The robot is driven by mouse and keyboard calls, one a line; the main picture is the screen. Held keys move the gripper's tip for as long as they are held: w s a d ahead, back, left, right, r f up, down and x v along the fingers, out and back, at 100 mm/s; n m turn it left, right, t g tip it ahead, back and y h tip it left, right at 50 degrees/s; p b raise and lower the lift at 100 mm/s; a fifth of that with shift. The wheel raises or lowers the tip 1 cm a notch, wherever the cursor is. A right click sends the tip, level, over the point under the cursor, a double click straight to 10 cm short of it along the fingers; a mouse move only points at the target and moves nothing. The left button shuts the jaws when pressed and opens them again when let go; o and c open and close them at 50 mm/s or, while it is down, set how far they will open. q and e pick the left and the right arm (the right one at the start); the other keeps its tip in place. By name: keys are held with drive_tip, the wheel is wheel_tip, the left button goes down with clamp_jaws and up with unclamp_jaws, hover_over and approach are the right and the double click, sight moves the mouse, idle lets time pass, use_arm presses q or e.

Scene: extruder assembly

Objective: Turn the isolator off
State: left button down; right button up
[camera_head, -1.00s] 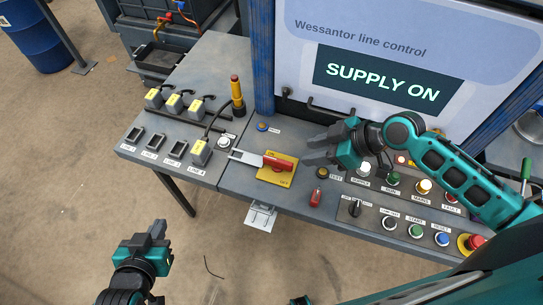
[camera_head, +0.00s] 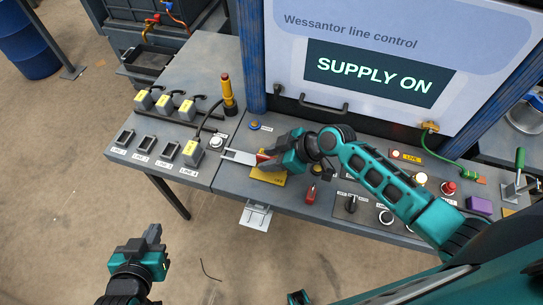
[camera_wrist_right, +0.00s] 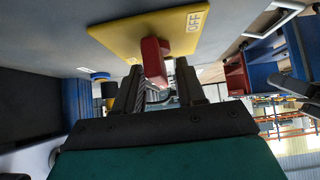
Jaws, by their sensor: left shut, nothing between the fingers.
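The isolator is a yellow plate (camera_head: 268,179) on the console with a red lever handle (camera_head: 262,157), largely hidden by my right gripper in the head view. In the right wrist view the plate (camera_wrist_right: 120,36) carries the word OFF, and the red handle (camera_wrist_right: 153,62) stands between my fingers. My right gripper (camera_head: 272,153) is at the lever, its fingers (camera_wrist_right: 160,85) apart on either side of the handle; contact is unclear. My left gripper (camera_head: 156,236) is shut and empty over the floor. The screen (camera_head: 378,72) reads SUPPLY ON.
A red tag-like part (camera_head: 311,194) and a selector knob (camera_head: 351,204) are right of the isolator. A blue post (camera_head: 251,60) rises behind.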

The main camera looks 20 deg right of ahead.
drive_tip(key=shift+c, duration=0.2)
clamp_jaws()
idle(0.4)
